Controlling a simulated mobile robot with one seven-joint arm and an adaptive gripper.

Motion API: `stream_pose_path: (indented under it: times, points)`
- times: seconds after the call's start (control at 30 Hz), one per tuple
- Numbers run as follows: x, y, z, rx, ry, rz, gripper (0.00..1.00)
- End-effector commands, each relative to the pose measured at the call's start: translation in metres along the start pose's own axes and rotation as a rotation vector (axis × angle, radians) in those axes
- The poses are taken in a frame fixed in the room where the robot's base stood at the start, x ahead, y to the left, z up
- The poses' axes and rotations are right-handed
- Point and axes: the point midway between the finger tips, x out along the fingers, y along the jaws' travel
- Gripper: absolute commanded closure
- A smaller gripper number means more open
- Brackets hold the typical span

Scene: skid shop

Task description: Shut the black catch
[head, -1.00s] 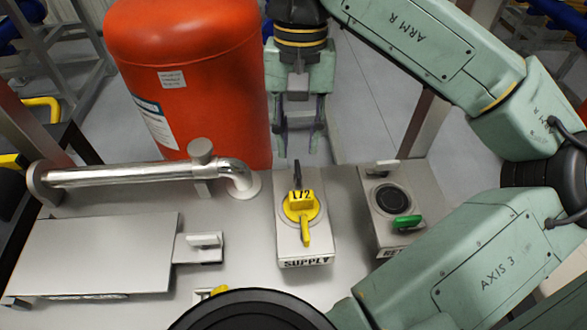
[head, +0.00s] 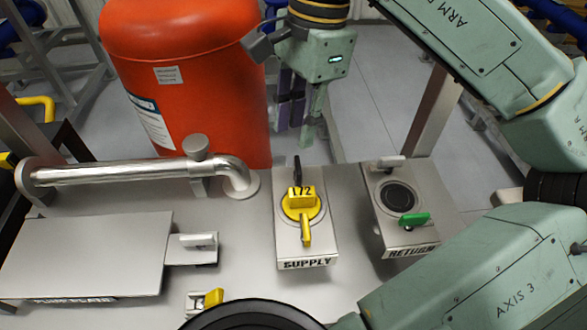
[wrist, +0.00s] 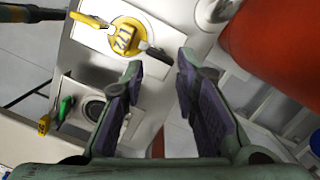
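The black catch (head: 297,168) stands up at the far end of the grey supply box (head: 306,250), behind the yellow round valve (head: 300,206) tagged 172. In the wrist view a small dark piece beside the yellow valve (wrist: 126,37) looks like the black catch (wrist: 158,53), seen just beyond the fingertips. My gripper (head: 302,122) hangs above and behind the box's far edge, beside the orange tank. In the wrist view my gripper (wrist: 162,72) has its two purple-padded fingers apart, with nothing between them.
The orange tank (head: 190,80) stands left of my gripper. A silver pipe (head: 130,172) runs along the left. The return box (head: 402,232) has a white catch (head: 389,162) and green handle (head: 408,220). Another white catch (head: 198,241) and a yellow one (head: 208,298) are nearer.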

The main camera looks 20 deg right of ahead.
Motion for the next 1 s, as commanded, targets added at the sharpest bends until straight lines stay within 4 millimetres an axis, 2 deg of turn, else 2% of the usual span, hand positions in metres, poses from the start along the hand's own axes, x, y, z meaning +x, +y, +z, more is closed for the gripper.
stream_pose_path:
  times: [0.1,0.43,0.7,1.0]
  points:
    - [-0.001,0.000,0.000,0.094,0.000,-0.015,0.72]
    - [-0.002,0.000,0.000,0.138,0.000,-0.022,0.72]
    - [-0.009,0.000,0.001,0.442,0.000,-0.067,0.72]
    - [-0.010,0.000,0.002,0.465,-0.001,-0.070,0.72]
